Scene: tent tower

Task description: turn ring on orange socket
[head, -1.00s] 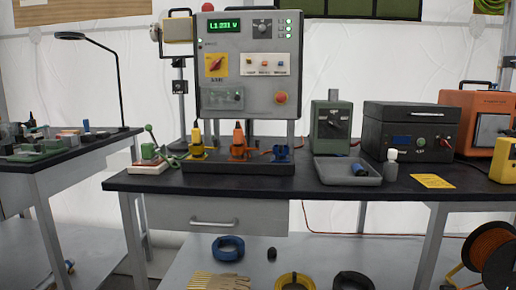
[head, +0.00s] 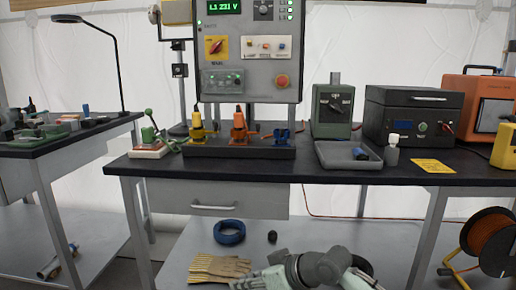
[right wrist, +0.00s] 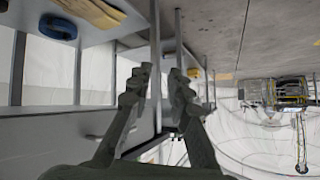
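The orange socket (head: 239,130) stands upright in the middle of a black strip on the table, with an orange plug in its top. Its ring is too small to make out. A yellow socket (head: 197,130) is on its left and a blue socket (head: 281,135) on its right. My right arm enters at the bottom of the head view, below the tabletop and well short of the socket. Its gripper fingers are unclear there. In the right wrist view my right gripper (right wrist: 161,78) has its fingers apart with nothing between them. My left gripper is out of view.
A control panel (head: 248,50) stands behind the sockets. A grey tray (head: 330,160) and a dark box (head: 414,118) are to the right on the black tabletop (head: 300,172). A drawer handle (head: 212,207) is below it. Gloves (head: 215,266) and a blue coil (head: 229,232) lie low down.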

